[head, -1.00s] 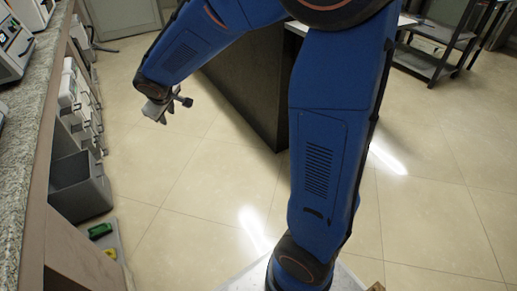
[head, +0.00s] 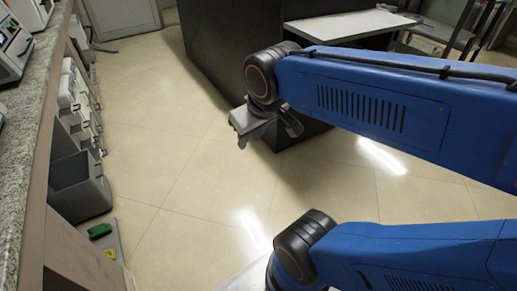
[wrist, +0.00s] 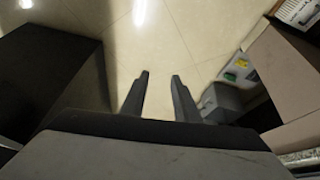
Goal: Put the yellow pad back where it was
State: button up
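The yellow pad (head: 110,253) is a small patch at the lower left of the head view, partly cut off by the counter's edge. It lies on a light grey low surface (head: 116,238) beside a green piece (head: 100,230). In the wrist view the yellow pad (wrist: 229,77) and the green piece (wrist: 243,63) show right of my fingers. My gripper (wrist: 160,77) is open, with bare floor between its two fingers. In the head view my gripper (head: 268,128) hangs in the air near the dark cabinet, well away from the pad.
A grey open bin (head: 80,188) stands behind the green piece, beside the counter. The granite counter (head: 32,140) runs along the left with machines on it. A dark cabinet (head: 215,65) stands at the back centre. The tiled floor (head: 170,175) between them is clear.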

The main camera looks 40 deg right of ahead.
jog(key=shift+m+y, duration=0.3)
jog(key=shift+s+a+f, duration=0.1)
jog(key=shift+s+f, duration=0.1)
jog(key=shift+s, duration=0.9)
jog(key=shift+s+a+f, duration=0.1)
jog(key=shift+s+f, duration=0.1)
jog(key=shift+s, duration=0.85)
